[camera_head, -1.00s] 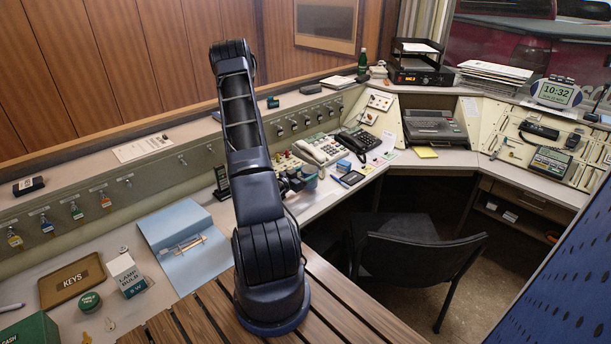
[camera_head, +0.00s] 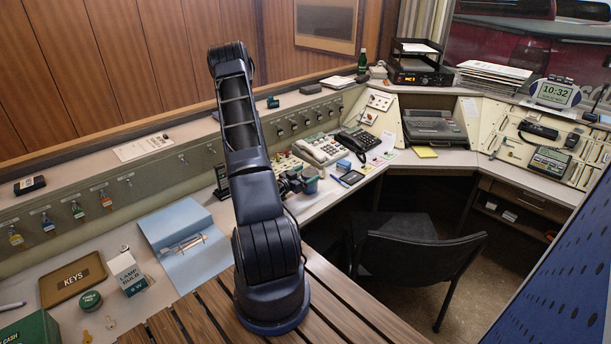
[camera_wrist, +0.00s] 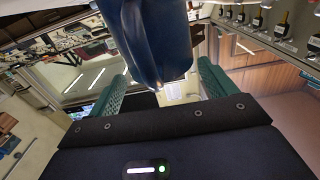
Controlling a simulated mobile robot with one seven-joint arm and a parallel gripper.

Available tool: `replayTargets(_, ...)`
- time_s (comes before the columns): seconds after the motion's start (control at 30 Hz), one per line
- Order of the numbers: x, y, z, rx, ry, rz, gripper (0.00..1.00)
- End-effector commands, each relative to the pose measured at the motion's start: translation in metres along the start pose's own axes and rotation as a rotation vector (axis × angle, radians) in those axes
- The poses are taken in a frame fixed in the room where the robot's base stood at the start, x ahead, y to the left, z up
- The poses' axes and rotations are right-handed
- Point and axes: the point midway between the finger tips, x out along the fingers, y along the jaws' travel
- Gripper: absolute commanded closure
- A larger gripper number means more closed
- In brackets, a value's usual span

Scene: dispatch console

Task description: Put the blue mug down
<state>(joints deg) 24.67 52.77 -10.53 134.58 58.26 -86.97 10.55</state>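The blue mug (camera_wrist: 160,40) fills the upper middle of the wrist view, between the two green fingers of my gripper (camera_wrist: 165,75). The fingers sit against its sides, so my gripper is shut on it. In the head view my gripper (camera_head: 302,181) is small and partly hidden behind my arm, over the desk (camera_head: 318,205) just in front of the beige telephone. The mug (camera_head: 311,173) shows only in part there. I cannot tell whether its base touches the desk.
The beige telephone (camera_head: 320,149) and a black telephone (camera_head: 357,140) stand behind my gripper. A small blue box (camera_head: 343,165) and a dark-screened device (camera_head: 352,178) lie to its right. A blue folder (camera_head: 190,250) lies open at left. A black chair (camera_head: 425,255) stands in front of the desk.

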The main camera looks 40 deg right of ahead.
Motion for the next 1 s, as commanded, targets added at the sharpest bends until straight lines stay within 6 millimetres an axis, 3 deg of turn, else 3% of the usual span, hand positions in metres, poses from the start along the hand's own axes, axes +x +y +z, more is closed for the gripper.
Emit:
replayTargets(0.03,-0.002,0.001,0.010,-0.013,-0.019,-0.001,0.10)
replayTargets(0.27,-0.002,0.001,0.011,-0.013,-0.020,-0.002,0.10)
replayTargets(0.57,-0.002,0.001,-0.001,-0.011,-0.020,-0.003,0.10)
replayTargets(1.0,-0.066,0.000,-0.005,-0.011,-0.013,-0.006,0.10)
